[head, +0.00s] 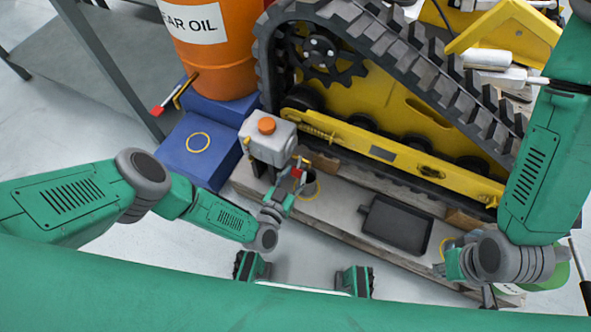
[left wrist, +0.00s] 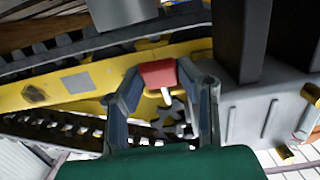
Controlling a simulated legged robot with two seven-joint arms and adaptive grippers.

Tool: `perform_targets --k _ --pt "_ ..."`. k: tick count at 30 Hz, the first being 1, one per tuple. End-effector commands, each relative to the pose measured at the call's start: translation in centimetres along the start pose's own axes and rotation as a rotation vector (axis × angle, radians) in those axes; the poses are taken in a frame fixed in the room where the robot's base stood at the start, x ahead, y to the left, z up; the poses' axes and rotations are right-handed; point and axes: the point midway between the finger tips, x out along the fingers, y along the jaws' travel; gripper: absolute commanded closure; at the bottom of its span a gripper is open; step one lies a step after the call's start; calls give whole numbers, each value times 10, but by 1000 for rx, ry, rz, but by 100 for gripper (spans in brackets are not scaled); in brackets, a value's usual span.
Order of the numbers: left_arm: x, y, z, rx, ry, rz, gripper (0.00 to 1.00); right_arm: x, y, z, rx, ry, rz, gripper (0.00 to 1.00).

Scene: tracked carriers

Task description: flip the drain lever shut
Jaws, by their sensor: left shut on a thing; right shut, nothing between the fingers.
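The drain lever has a red grip (head: 297,173) and sits at the lower side of the grey tank (head: 268,140) with an orange cap. My left gripper (head: 290,190) is at the lever, shut on it. In the left wrist view the red drain lever grip (left wrist: 158,74), with a short white stem, shows between the two fingertips. The tank's grey wall (left wrist: 265,115) shows at the right there. The lever's pivot is mostly hidden. My right gripper (head: 487,296) is at the lower right, away from the lever, shut and empty; its fingers show only in part.
A black tray (head: 395,226) lies on the pallet below the yellow tracked carrier (head: 400,150). An orange gear oil drum (head: 215,55) with a red-handled tap stands on blue steps (head: 200,150) at left.

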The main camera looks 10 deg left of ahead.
Motion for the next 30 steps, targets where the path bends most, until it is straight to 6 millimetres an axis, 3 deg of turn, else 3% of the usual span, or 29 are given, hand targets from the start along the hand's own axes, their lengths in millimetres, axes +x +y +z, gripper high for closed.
perform_targets --k 8,9,10,21,30 --pt "0 0 0 1 -1 -1 100 0 0 0 0 -1 0 100" --pt "0 0 0 1 -1 -1 60 0 0 0 0 -1 0 100" --pt "0 0 0 1 -1 -1 50 0 0 0 0 -1 0 100" --pt "-4 0 0 0 -1 0 50 0 0 1 0 1 0 100" --pt "-50 0 1 1 -4 0 50 0 0 1 0 2 0 100"
